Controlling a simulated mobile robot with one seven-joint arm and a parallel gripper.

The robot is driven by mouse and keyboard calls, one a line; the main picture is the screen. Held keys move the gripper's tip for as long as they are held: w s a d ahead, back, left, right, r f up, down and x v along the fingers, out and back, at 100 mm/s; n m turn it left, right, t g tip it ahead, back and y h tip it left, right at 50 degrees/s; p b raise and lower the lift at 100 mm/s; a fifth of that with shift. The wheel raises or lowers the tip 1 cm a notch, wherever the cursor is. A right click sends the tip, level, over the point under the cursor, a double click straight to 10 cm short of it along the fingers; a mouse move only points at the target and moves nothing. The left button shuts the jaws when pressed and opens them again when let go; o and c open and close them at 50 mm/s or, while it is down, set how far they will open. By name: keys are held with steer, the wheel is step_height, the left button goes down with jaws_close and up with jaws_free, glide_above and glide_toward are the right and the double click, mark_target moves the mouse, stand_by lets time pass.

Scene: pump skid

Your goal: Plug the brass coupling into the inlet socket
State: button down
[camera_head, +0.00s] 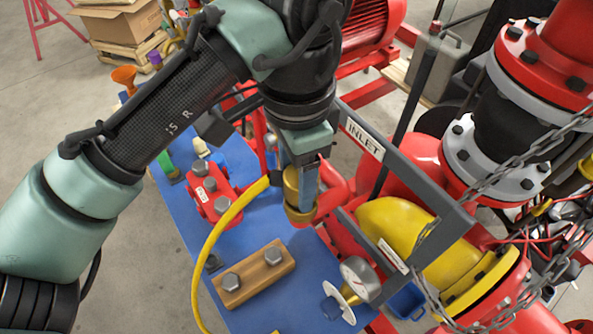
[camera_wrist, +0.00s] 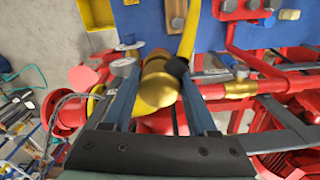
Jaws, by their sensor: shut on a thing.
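The brass coupling (camera_head: 299,203) is held between the fingers of my gripper (camera_head: 300,180), above the blue bench. The yellow hose (camera_head: 230,218) runs from it down to the left. In the wrist view the coupling (camera_wrist: 157,88) lies between the two blue-grey fingers, its rounded brass end toward the camera. The INLET sign (camera_head: 363,140) is on a grey frame right of my gripper. A brass fitting on a red pipe (camera_wrist: 240,89) shows right of the fingers in the wrist view, apart from the coupling; I cannot tell whether it is the inlet socket.
The grey frame (camera_head: 412,172) stands close to my gripper on the right. A wooden block with bolts (camera_head: 254,275), a red bolted block (camera_head: 210,190) and a gauge (camera_head: 358,275) are on or beside the blue bench (camera_head: 292,296). A chain (camera_head: 500,155) hangs at right.

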steer(key=shift+f+b, duration=0.55)
steer(key=shift+f, duration=0.4)
steer(key=shift+c, duration=0.5)
jaws_free()
step_height(320, 180, up, 13)
steer(key=b, duration=0.1)
stand_by(0.5)
